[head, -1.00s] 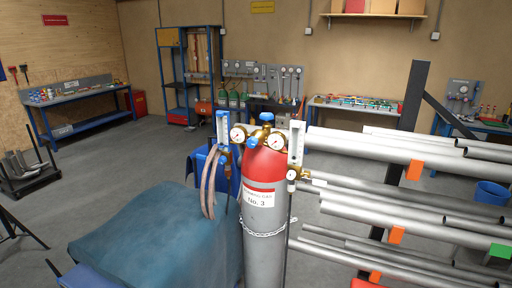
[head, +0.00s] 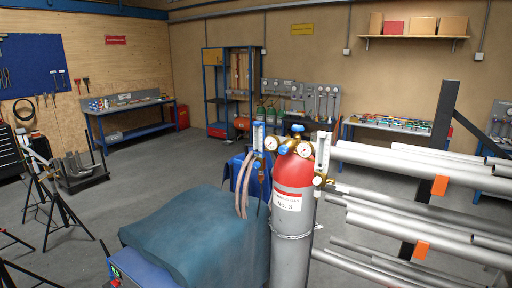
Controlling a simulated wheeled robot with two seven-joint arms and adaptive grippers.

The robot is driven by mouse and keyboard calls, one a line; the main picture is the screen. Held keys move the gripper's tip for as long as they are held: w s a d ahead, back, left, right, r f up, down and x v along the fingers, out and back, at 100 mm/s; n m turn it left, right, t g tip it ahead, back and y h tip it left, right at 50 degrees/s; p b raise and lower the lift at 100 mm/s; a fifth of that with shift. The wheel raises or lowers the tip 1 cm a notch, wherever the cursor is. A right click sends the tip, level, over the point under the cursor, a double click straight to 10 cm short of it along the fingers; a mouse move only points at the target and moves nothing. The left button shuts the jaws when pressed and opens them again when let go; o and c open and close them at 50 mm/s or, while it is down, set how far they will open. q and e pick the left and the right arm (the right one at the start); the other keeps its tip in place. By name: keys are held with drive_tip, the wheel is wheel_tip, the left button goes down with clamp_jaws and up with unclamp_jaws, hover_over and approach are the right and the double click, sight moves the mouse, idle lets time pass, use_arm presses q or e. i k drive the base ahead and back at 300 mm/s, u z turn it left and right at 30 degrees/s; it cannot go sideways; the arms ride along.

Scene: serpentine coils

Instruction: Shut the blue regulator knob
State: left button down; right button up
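A gas cylinder (head: 290,235) with a red top and a label reading No. 3 stands upright right of centre in the head view, held by a chain (head: 295,236). A brass regulator with two round gauges sits on top. A blue regulator knob (head: 284,149) shows at the front between the gauges, and another blue knob (head: 293,126) stands above it. A clear flowmeter with a blue fitting (head: 258,137) is on the left, and a second flowmeter (head: 322,152) is on the right. Whether the knob is open or shut cannot be seen. Neither gripper is in view.
A blue-green cover (head: 195,235) lies over equipment left of the cylinder, with hoses (head: 245,185) beside it. A rack of grey pipes (head: 410,170) juts out close on the right. Black tripod stands (head: 50,200) are at the left. Open floor lies behind.

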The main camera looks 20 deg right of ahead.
sight(283, 149)
drive_tip(key=u, duration=0.15)
drive_tip(key=i, duration=0.85)
drive_tip(key=z, duration=0.15)
